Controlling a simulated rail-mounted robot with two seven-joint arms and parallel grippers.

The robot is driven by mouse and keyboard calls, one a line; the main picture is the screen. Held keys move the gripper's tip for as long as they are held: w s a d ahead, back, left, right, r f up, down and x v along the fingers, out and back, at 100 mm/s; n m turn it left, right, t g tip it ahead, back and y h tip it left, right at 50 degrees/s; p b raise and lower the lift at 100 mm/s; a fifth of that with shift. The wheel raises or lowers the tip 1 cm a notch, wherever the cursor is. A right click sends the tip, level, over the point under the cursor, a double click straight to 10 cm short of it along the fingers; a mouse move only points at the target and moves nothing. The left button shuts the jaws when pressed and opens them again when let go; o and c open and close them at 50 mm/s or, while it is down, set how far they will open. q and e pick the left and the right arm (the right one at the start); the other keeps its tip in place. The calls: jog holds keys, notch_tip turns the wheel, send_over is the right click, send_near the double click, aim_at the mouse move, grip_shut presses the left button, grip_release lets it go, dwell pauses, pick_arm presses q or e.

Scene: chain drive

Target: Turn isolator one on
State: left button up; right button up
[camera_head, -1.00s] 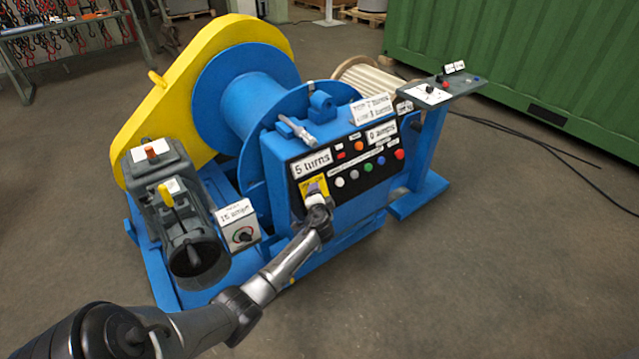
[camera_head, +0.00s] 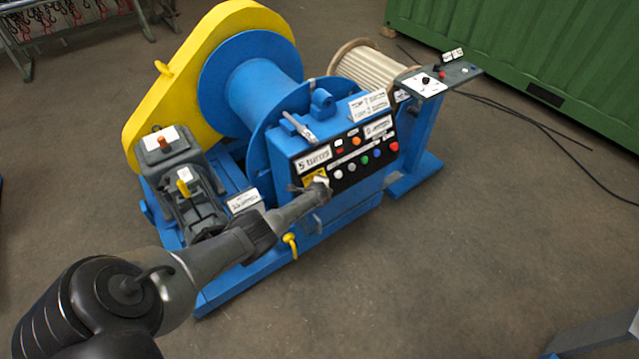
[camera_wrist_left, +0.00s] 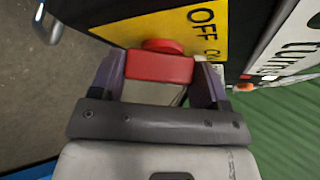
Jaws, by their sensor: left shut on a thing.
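A red isolator handle (camera_wrist_left: 158,66) sits on a yellow plate (camera_wrist_left: 160,27) with the word OFF, in the left wrist view. My left gripper (camera_wrist_left: 155,75) is shut on this handle, with one finger on each side of it. In the head view my left gripper (camera_head: 312,190) is at the lower left of the black control panel (camera_head: 350,168). It hides the handle there and most of the yellow plate (camera_head: 315,174). I cannot read which isolator number the plate carries. My right gripper is not in view.
The panel has several coloured buttons and lamps (camera_head: 364,160) right of the gripper. A grey motor (camera_head: 190,195) and the yellow chain guard (camera_head: 175,85) stand on the left. A separate control stand (camera_head: 438,80) is on the right. Open floor (camera_head: 480,220) lies in front.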

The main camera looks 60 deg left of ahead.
pick_arm(q)
jog(key=shift+w+r+m+g+p, duration=0.1)
jog(key=shift+m+g+p, duration=0.25)
jog(key=shift+m, duration=0.25)
jog(key=shift+h, duration=0.3)
jog(key=o, duration=0.9)
jog(key=shift+o, duration=0.2)
jog(key=shift+d+r+p, duration=0.15)
jog(key=shift+r+p, duration=0.2)
jog(key=shift+p, duration=0.3)
jog(key=p+v, duration=1.1)
jog(key=v, duration=0.2)
